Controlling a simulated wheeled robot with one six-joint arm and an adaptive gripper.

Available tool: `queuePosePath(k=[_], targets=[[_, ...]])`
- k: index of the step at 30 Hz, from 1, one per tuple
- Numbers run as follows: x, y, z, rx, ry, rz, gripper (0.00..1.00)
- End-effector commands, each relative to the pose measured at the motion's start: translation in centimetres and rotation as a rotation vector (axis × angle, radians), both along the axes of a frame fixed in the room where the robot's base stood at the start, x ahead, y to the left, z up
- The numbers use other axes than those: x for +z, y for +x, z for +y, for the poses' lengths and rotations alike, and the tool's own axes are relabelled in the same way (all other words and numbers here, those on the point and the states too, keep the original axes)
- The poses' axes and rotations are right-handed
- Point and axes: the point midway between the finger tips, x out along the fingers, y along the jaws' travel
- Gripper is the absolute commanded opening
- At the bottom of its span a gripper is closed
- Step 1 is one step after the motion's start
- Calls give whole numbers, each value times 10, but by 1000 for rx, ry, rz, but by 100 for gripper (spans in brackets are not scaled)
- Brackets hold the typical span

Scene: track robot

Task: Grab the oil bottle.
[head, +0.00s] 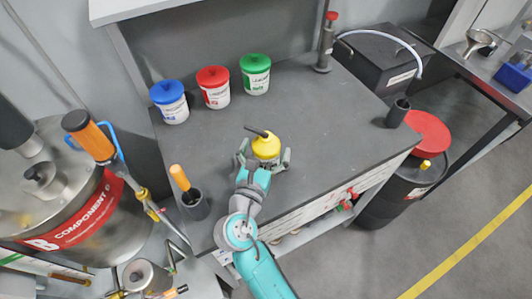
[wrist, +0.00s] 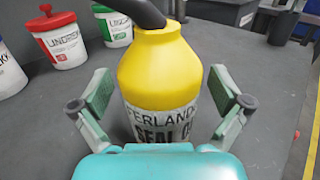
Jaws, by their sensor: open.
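The oil bottle (head: 266,146) is yellow with a dark spout and stands upright on the dark grey worktop. In the wrist view the oil bottle (wrist: 160,75) shows a white label with black print, partly hidden by my gripper's body. My gripper (head: 264,157) is open, with one finger on each side of the bottle. In the wrist view my gripper (wrist: 160,105) shows a gap between the bottle and each finger pad. The bottle's base is hidden.
Blue-lidded (head: 170,102), red-lidded (head: 214,87) and green-lidded (head: 256,74) tubs stand at the worktop's back left. A dark cup with an orange-handled tool (head: 194,204) stands front left; another dark cup (head: 397,113) stands right. The worktop (head: 330,110) right of the bottle is clear.

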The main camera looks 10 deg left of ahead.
Motion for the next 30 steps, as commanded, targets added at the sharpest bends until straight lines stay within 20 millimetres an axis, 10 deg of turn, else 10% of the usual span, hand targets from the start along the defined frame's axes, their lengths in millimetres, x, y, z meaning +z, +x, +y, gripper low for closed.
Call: queuePosePath(k=[11, 20, 30], targets=[[0, 0, 0, 0, 0, 0, 15], [5, 0, 0, 0, 1, -3, 14], [60, 0, 0, -1, 4, -6, 14]])
